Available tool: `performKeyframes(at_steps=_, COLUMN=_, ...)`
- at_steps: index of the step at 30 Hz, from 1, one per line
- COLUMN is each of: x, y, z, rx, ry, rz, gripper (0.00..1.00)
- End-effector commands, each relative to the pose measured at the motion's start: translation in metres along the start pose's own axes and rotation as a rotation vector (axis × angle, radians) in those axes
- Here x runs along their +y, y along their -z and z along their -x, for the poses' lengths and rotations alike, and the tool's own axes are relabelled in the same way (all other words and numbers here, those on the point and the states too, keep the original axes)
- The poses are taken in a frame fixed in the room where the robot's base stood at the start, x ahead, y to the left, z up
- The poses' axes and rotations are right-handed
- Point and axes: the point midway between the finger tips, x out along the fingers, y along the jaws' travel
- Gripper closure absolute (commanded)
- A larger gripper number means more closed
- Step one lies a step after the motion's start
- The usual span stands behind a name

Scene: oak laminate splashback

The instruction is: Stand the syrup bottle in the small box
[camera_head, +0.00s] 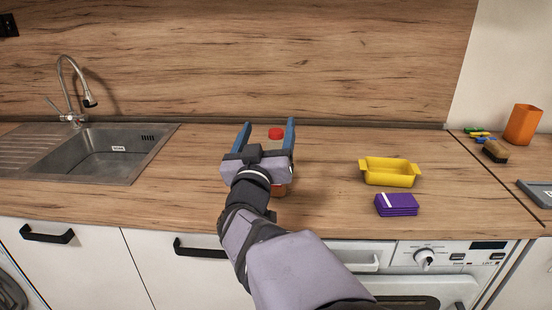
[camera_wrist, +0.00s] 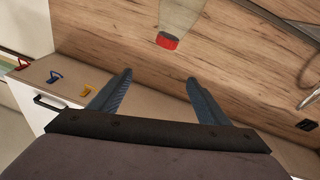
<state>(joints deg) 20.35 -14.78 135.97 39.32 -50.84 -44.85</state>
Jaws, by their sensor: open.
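The syrup bottle shows in the head view as a red cap (camera_head: 275,133) with a pale clear neck below it, and its lower part is mostly hidden behind my gripper. In the wrist view its clear body (camera_wrist: 190,14) and red cap (camera_wrist: 167,41) are at the top, beyond the fingertips. My gripper (camera_head: 269,123) has its blue fingers spread, with nothing held in the wrist view (camera_wrist: 159,77). A yellow open box with two end handles (camera_head: 390,179) sits on the counter to the right; it is the only box-like open container I see there.
A purple packet (camera_head: 396,205) lies just in front of the yellow box. A sink (camera_head: 115,150) is at the left. An orange cup (camera_head: 522,125), a sponge (camera_head: 495,151) and small coloured clips (camera_head: 480,134) are at the far right. The counter between bottle and box is clear.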

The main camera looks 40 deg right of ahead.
Motion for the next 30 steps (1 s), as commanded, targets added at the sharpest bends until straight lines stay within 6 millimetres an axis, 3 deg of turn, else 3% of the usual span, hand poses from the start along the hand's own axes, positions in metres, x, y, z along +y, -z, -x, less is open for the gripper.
performKeyframes(at_steps=1, x=-0.006, y=0.016, z=-0.008, rx=-0.009, ry=0.033, rz=0.012, gripper=0.30)
performKeyframes(at_steps=7, x=-0.051, y=0.027, z=-0.030, rx=-0.110, ry=0.236, rz=0.054, gripper=0.30)
performKeyframes(at_steps=12, x=-0.083, y=0.032, z=-0.041, rx=-0.245, ry=0.421, rz=0.132, gripper=0.30)
performKeyframes(at_steps=16, x=-0.095, y=0.028, z=-0.044, rx=-0.396, ry=0.553, rz=0.223, gripper=0.30)
performKeyframes(at_steps=22, x=-0.075, y=0.014, z=-0.037, rx=-0.677, ry=0.675, rz=0.389, gripper=0.30)
performKeyframes(at_steps=28, x=-0.023, y=0.008, z=-0.025, rx=-0.959, ry=0.690, rz=0.539, gripper=0.30)
performKeyframes(at_steps=30, x=-0.007, y=-0.010, z=-0.019, rx=-1.049, ry=0.619, rz=0.501, gripper=0.30)
